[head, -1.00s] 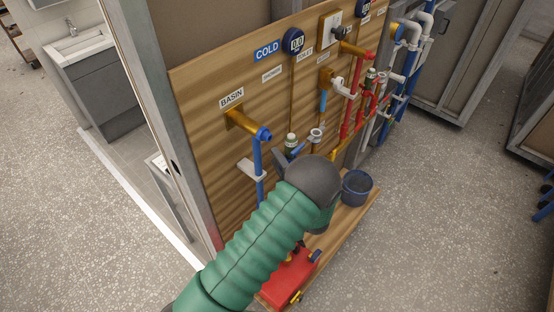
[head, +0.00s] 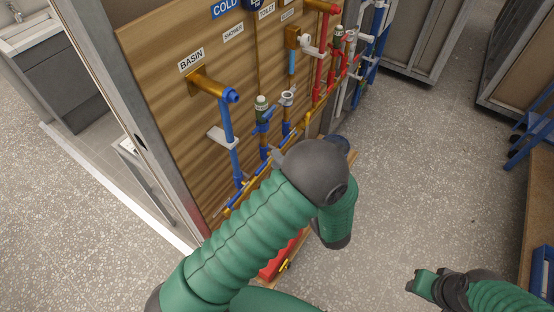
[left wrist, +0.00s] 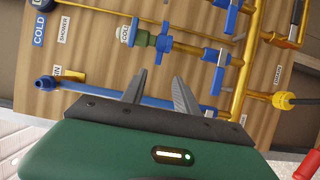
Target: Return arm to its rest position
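My green left arm (head: 235,230) comes in from the lower left and bends at a dark grey joint in front of the pipe board (head: 155,85). Its gripper is mostly hidden behind this joint in the head view; a small grey piece, perhaps a finger, shows at the joint's left edge. In the left wrist view the left gripper (left wrist: 160,88) has its two grey fingers apart, with nothing held between them. They point at the board's blue pipe (left wrist: 130,97). Part of my right arm (head: 500,296) shows at the lower right; its gripper state is unclear.
The board carries blue, red and yellow pipes and a green-bodied valve (head: 262,108). A red box (head: 274,268) is partly hidden below my left arm. A bench (head: 540,205) stands at right. Speckled floor between is clear.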

